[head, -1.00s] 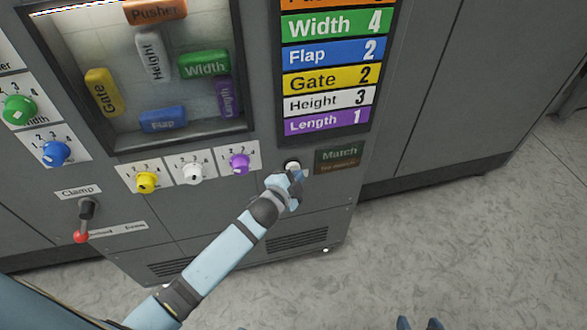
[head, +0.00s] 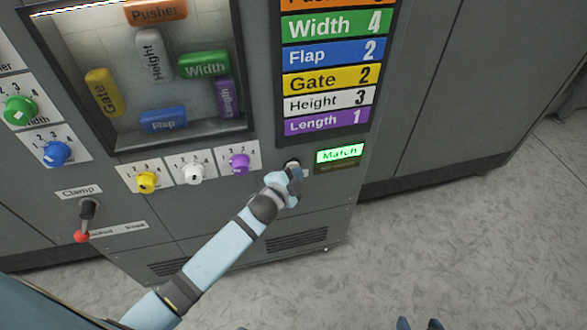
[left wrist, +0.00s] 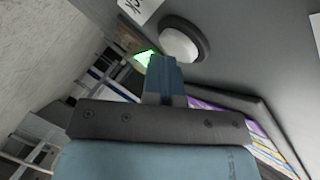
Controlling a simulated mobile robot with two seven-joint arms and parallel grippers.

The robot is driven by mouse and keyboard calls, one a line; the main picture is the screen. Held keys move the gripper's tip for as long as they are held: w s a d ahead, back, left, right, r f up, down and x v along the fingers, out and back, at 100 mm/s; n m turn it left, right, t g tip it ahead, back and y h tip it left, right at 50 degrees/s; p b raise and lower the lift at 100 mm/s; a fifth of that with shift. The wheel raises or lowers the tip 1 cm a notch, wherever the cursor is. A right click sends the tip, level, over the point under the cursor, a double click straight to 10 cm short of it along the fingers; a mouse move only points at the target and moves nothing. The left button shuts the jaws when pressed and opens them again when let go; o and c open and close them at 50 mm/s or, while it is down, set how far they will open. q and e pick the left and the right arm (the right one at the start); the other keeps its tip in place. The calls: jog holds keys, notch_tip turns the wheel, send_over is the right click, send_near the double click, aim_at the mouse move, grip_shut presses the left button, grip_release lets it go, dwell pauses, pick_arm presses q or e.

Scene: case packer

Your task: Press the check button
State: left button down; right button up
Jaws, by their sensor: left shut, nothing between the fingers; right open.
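The check button (left wrist: 180,44) is a round white button in a dark ring on the grey machine front. In the head view it (head: 292,165) shows just above my left gripper, which partly covers it. My left gripper (head: 293,176) is shut and empty, its fingertips at the button's lower edge. In the left wrist view the closed fingers (left wrist: 163,75) lie close below the button; I cannot tell whether they touch it. The Match sign (head: 340,153) right of the button is lit green. My right gripper (head: 420,324) is open at the bottom edge, only its fingertips showing.
Yellow (head: 146,182), white (head: 192,173) and purple (head: 239,163) knobs sit left of the button. A red-tipped clamp lever (head: 83,226) is at lower left. A coloured settings list (head: 328,80) is above. Open floor (head: 460,240) lies to the right.

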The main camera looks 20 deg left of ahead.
pick_arm(q)
jog(key=shift+s+d, duration=0.1)
jog(key=shift+s, duration=0.05)
jog(key=shift+s+d+p, duration=0.3)
jog(key=shift+s+d, duration=0.1)
jog(key=shift+s, duration=0.25)
jog(key=shift+s+d+p, duration=0.2)
jog(key=shift+s+d, duration=0.5)
jog(key=shift+s, duration=0.35)
jog(key=shift+s+d+p, duration=0.15)
jog(key=shift+s+d, duration=0.55)
jog(key=shift+s, duration=0.3)
